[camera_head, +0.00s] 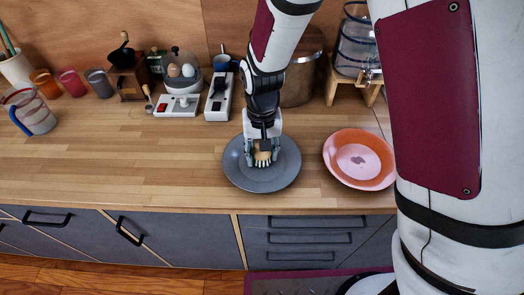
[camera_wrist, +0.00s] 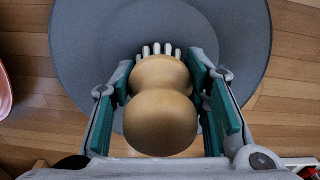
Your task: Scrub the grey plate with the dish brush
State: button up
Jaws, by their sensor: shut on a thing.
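The grey plate (camera_head: 280,178) lies on the wooden counter, below my arm. My gripper (camera_head: 262,157) is over the middle of the plate, shut on the dish brush (camera_head: 263,159). The brush has a round wooden body and pale bristles pointing at the plate. In the wrist view the brush (camera_wrist: 160,120) sits between the green finger pads of my gripper (camera_wrist: 168,95), with the grey plate (camera_wrist: 90,45) beneath. The bristle tips are close to the plate; I cannot tell whether they touch it.
An orange-pink plate (camera_head: 335,165) lies just right of the grey plate. An egg cooker (camera_head: 180,85), a white switch box (camera_head: 218,100), a coffee grinder (camera_head: 128,75) and a large pot (camera_head: 300,75) stand behind. The counter's left front (camera_head: 120,165) is clear.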

jog(key=shift+f, duration=0.45)
jog(key=shift+d, duration=0.1)
